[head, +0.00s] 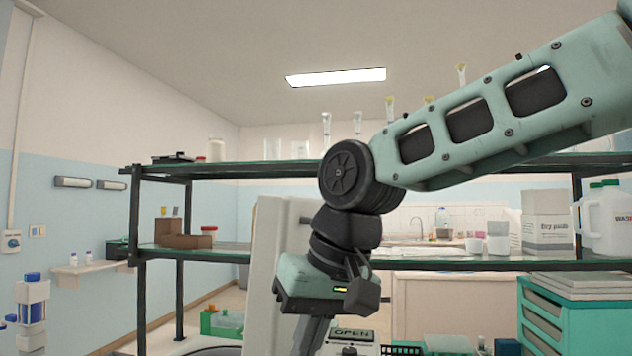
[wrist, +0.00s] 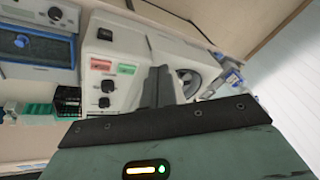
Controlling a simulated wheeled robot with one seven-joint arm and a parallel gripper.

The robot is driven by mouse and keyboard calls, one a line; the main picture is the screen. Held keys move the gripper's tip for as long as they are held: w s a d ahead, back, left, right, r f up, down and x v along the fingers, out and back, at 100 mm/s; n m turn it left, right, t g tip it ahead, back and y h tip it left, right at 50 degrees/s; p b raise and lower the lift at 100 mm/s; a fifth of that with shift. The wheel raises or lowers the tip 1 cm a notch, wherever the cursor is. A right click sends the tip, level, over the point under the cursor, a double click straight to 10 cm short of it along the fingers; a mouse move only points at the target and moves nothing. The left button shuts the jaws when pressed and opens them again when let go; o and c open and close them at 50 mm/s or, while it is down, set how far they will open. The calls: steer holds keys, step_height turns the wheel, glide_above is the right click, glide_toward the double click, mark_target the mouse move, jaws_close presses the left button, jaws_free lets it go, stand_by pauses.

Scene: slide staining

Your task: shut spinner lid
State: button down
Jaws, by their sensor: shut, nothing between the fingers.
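The spinner's lid (head: 264,265) looks like the pale panel standing up, raised, behind and left of my gripper in the head view. The spinner's body is pale, with an "OPEN" display (head: 352,336) at the bottom edge. In the wrist view the spinner (wrist: 107,48) shows black knobs, a red and a green label, and a round bowl opening (wrist: 190,80) partly hidden by my fingers. My gripper (head: 312,338) is shut and empty, pointing down beside the lid. Its fingers (wrist: 160,85) appear in front of the spinner. I cannot tell whether they touch the lid.
A dark two-level shelf (head: 440,263) spans the view behind the arm, carrying jugs, boxes and tubes. A teal drawer unit (head: 575,320) stands at right. A blue-capped bottle (head: 33,300) is at left. A grey device with a blue window (wrist: 38,45) sits beside the spinner.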

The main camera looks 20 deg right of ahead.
steer(key=w+d+r+m+t+p, duration=0.15)
steer(key=d+r, duration=0.25)
steer(key=r, duration=0.5)
steer(key=w+d+r+m+t, duration=0.1)
steer(key=w+d+r+m, duration=0.2)
steer(key=r, duration=0.6)
steer(key=w+d+r+m+t+p, duration=0.1)
steer(key=d+r+m, duration=0.1)
steer(key=d+r, duration=0.5)
steer(key=p, duration=0.3)
glide_toward(303, 212)
step_height(303, 212, down, 4)
steer(key=w, duration=0.1)
steer(key=shift+w+a+r+t, duration=0.15)
steer(key=shift+w+a+t, duration=0.15)
steer(key=shift+w, duration=0.35)
